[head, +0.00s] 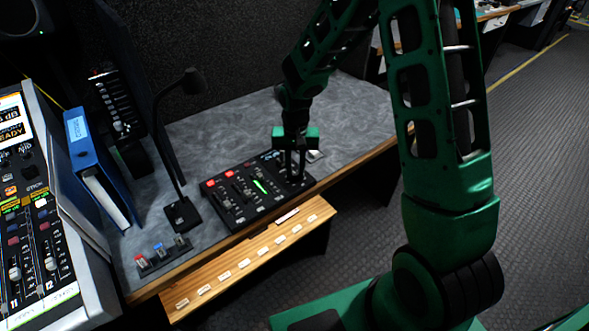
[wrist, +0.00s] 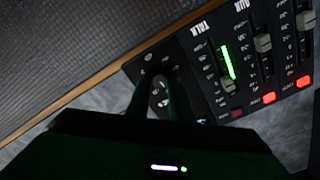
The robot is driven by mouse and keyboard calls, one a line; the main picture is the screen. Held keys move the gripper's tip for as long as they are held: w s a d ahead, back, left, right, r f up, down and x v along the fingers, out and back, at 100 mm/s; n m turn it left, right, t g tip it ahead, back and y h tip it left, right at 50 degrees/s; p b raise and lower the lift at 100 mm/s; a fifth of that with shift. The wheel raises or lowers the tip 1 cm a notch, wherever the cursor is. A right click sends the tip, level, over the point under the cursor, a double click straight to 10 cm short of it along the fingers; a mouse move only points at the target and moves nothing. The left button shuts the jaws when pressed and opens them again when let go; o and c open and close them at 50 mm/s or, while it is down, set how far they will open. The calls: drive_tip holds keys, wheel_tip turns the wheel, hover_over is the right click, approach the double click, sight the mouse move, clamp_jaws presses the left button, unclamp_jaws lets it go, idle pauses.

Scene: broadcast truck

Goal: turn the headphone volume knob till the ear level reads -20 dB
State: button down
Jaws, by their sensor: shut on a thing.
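A black control panel (head: 236,205) with sliders, red buttons and a lit green strip lies on the grey desk. My gripper (head: 296,176) points down over the right end of the panel. In the wrist view, the fingers of my gripper (wrist: 159,88) stand on either side of a small dark knob (wrist: 158,92) with a pale mark, and are shut on it.
A gooseneck microphone (head: 181,213) stands left of the panel. A blue binder (head: 92,165) and a large mixing console (head: 42,235) are farther left. A small switch strip (head: 163,254) lies near the front. The desk right of the panel is mostly clear. A labelled wooden ledge (head: 250,257) runs along the front.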

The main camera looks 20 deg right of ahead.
sight(295, 173)
drive_tip(key=shift+m, duration=0.6)
drive_tip(key=c, duration=1.6)
unclamp_jaws()
wheel_tip(295, 173, up, 11)
drive_tip(key=shift+f, duration=0.1)
